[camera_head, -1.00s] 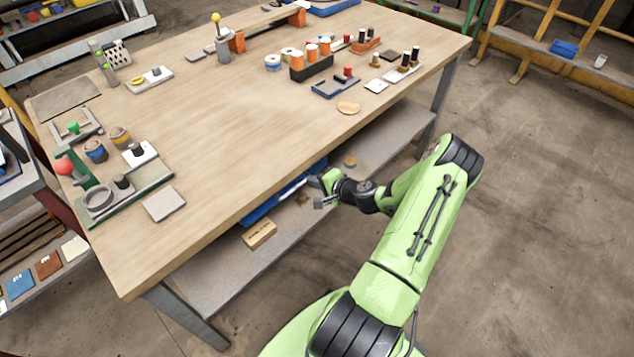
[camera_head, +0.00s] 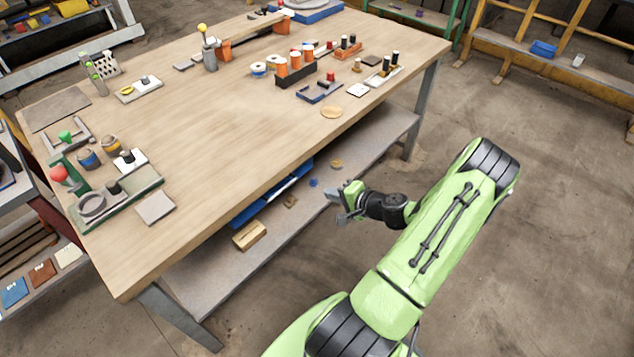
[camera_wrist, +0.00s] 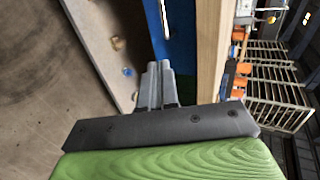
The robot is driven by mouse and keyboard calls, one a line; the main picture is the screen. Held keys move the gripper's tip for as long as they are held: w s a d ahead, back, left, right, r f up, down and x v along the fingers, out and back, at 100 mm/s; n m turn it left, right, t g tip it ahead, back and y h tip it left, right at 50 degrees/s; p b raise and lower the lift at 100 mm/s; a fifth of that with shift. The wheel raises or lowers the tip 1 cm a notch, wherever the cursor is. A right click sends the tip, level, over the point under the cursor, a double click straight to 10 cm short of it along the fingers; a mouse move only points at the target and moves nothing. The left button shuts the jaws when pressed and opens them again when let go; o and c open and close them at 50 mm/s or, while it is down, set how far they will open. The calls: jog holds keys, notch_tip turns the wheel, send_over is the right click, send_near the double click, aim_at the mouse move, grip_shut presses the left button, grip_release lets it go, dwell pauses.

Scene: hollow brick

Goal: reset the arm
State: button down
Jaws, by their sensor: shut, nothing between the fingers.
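My gripper (camera_head: 338,204) is shut and empty at the end of my green arm, in front of the workbench's long near side in the head view. It hangs in free air, apart from the bench. In the wrist view the two grey fingers (camera_wrist: 159,68) lie together with nothing between them. Past the fingertips are the lower shelf, a blue thing and the edge of the tabletop.
The wooden workbench (camera_head: 200,140) carries tools, spools and small parts. Its lower shelf (camera_head: 200,282) holds a hollow-looking wooden block (camera_head: 249,235) and a blue tray (camera_head: 258,205). Bare floor (camera_head: 560,260) is clear on the right.

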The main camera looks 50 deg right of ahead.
jog(key=shift+s, duration=0.1)
jog(key=w+a+r+n+g+y+p, duration=0.2)
jog(key=a+r+n+g+p, duration=0.45)
jog(key=a+r+n, duration=1)
jog(key=s+a+r+h+p, duration=0.1)
jog(key=s+a+r, duration=0.5)
jog(key=r, duration=0.3)
jog(key=s+a+r+n+h+p, duration=0.1)
jog(key=s+a+r, duration=0.6)
jog(key=s+r, duration=0.2)
jog(key=shift+r, duration=0.75)
